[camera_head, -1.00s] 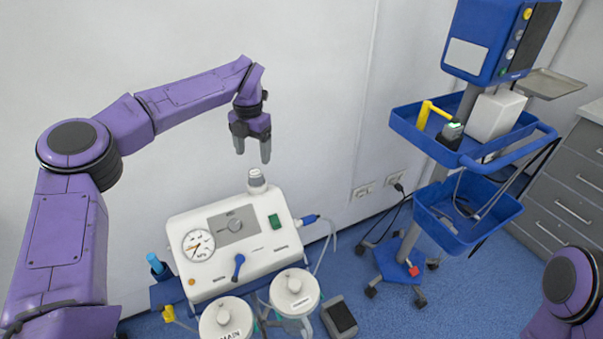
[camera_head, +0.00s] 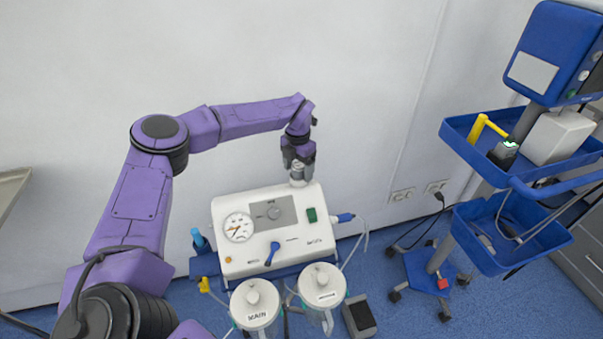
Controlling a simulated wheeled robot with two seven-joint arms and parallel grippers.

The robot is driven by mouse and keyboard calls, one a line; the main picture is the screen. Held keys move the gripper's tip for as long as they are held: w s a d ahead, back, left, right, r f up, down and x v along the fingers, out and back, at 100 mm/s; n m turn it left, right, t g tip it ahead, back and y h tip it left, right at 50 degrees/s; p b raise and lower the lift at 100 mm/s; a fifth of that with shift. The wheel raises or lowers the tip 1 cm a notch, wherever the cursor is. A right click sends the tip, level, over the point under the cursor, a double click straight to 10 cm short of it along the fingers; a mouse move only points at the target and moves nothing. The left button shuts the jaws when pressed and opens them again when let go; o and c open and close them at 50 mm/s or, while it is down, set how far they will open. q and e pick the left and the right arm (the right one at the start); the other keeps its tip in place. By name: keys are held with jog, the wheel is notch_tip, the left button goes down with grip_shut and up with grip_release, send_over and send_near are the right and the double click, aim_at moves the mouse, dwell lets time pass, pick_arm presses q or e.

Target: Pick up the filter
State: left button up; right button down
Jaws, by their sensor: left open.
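The filter (camera_head: 297,183) appears to be the small white and grey cylinder standing on the back top edge of the white suction machine (camera_head: 290,243). My left gripper (camera_head: 299,172) points down right over it, with its fingers at the sides of the filter's upper part. The fingers are open; whether they touch the filter cannot be told. The gripper hides the filter's top. My right gripper is out of view.
Two lidded jars, one marked MAIN (camera_head: 254,307) and a second jar (camera_head: 322,288), hang at the machine's front. A blue trolley (camera_head: 480,223) with trays stands at the right. A foot pedal (camera_head: 359,315) lies on the floor. The wall is close behind.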

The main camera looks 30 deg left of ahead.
pick_arm(q)
jog(key=c, duration=1.1)
jog(key=shift+r, duration=0.1)
